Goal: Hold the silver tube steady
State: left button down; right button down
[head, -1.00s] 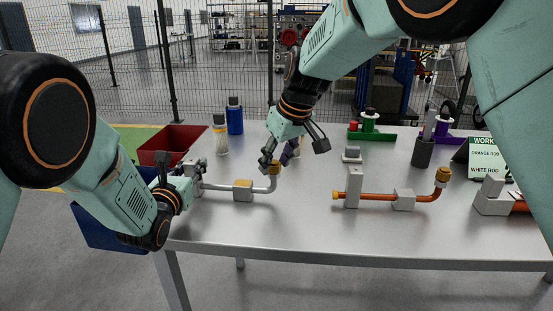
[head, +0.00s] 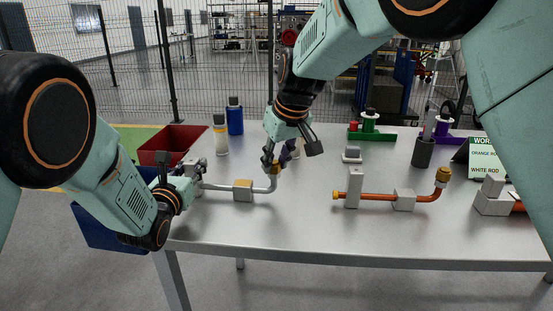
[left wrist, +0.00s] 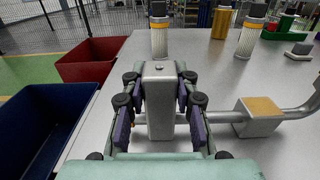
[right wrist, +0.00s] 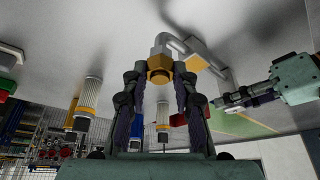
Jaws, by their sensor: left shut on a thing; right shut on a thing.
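The silver tube (head: 262,190) lies along the left part of the metal table, with its right end bent upward and a gold nut (right wrist: 160,66) on that end. A grey block with a gold top (left wrist: 260,110) sits around its middle. My left gripper (head: 187,177) is shut on the upright grey end block (left wrist: 160,100) at the tube's left end, with a purple-padded finger on each side. My right gripper (head: 273,164) comes down from above and is shut on the gold nut. In the head view its fingers partly hide the nut.
An orange tube (head: 370,196) with grey blocks lies to the right. A red bin (head: 172,152) and a blue bin (left wrist: 40,125) are at the left. Bottles (head: 235,117) stand behind the tube. The table front is clear.

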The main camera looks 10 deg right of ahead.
jog(key=shift+a+m+h, duration=0.2)
jog(key=shift+m+h, duration=0.6)
jog(key=shift+m, duration=1.4)
jog(key=c, duration=1)
grip_release()
jog(key=shift+c, duration=0.2)
jog(key=v, duration=1.2)
jog(key=shift+s, duration=0.2)
